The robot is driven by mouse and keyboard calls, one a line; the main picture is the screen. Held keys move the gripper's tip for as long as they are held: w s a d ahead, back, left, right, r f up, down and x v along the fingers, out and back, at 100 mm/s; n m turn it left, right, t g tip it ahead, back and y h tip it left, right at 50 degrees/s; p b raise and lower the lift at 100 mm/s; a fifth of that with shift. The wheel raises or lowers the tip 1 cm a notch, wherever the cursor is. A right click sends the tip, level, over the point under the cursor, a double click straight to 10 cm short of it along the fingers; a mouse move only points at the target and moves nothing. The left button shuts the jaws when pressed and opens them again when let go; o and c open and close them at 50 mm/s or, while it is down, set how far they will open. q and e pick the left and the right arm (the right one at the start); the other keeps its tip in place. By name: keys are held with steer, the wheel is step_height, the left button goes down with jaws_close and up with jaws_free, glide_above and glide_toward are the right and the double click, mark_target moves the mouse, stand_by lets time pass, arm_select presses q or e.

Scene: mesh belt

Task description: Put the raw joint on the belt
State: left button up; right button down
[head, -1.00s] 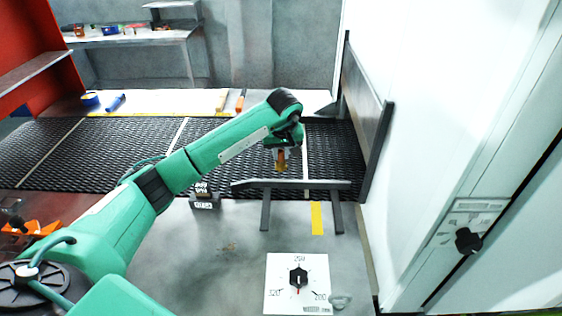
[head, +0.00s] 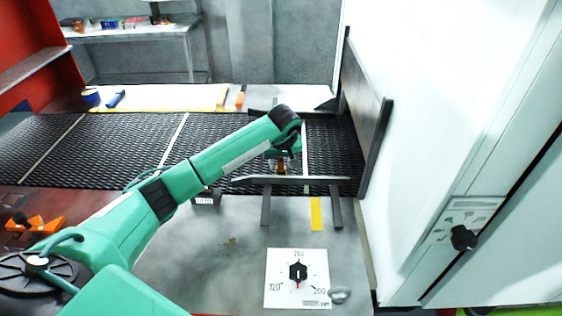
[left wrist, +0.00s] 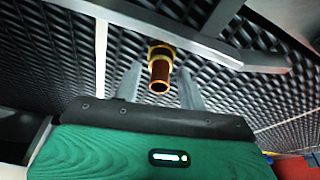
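The raw joint (left wrist: 160,70) is a small copper-brown tube with brass-coloured collars. In the left wrist view it is between my left gripper's two grey fingers (left wrist: 160,88), with a visible gap on each side, so the fingers look open around it. Its far end is against the dark mesh belt (left wrist: 60,60); I cannot tell for sure that it rests there. In the head view the joint (head: 281,167) is small under my left gripper (head: 281,160), over the belt (head: 80,150) just behind the grey rail. My right gripper is not in view.
The grey guide rail (head: 290,181) stands on posts along the belt's near edge, close to the gripper. A dark side plate (head: 375,140) and white cabinet (head: 430,130) bound the right. A dial plate (head: 298,278) lies in front. The belt is clear to the left.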

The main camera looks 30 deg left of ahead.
arm_select(q)
steer(key=shift+r, duration=0.25)
steer(key=b+v, duration=0.3)
steer(key=v, duration=0.8)
steer(key=shift+r, duration=0.35)
